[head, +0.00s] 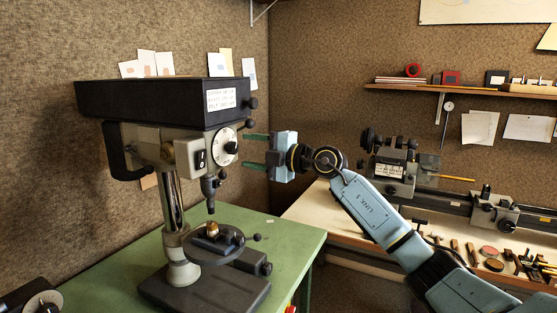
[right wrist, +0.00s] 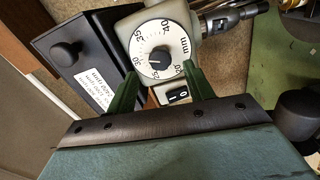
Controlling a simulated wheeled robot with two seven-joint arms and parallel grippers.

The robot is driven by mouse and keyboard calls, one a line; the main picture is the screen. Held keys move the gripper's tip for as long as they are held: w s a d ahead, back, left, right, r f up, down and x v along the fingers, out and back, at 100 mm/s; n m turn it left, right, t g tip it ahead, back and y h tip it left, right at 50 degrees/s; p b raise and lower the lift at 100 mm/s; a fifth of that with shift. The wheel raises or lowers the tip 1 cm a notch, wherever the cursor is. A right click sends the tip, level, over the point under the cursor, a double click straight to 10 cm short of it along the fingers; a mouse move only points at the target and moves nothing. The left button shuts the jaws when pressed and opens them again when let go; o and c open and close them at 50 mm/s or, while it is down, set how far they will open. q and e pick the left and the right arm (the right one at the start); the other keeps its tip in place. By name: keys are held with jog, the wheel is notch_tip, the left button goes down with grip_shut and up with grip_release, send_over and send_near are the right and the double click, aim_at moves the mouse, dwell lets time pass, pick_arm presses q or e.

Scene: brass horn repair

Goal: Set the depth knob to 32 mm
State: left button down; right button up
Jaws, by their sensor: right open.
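The depth knob (head: 226,146) is a white dial with a dark centre on the front of the drill press head (head: 160,100). In the right wrist view the dial (right wrist: 160,57) shows printed numbers and "mm"; its exact setting is hard to read. My right gripper (head: 247,150) is open, just right of the dial in the head view, its green fingers pointing at it. In the right wrist view the fingers of my right gripper (right wrist: 160,72) lie either side of the dial's lower part; I cannot tell whether they touch it. My left gripper is not in view.
A black and white switch (right wrist: 178,96) sits beside the dial. A white label (head: 221,97) and black side knobs are nearby. The chuck (head: 210,188) hangs below, over a round table (head: 215,245) holding a small brass piece. A lathe (head: 400,170) stands on the right bench.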

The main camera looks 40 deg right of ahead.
jog(key=b+v, duration=0.3)
jog(key=v, duration=0.6)
jog(key=shift+s, duration=0.35)
jog(key=shift+d, duration=0.1)
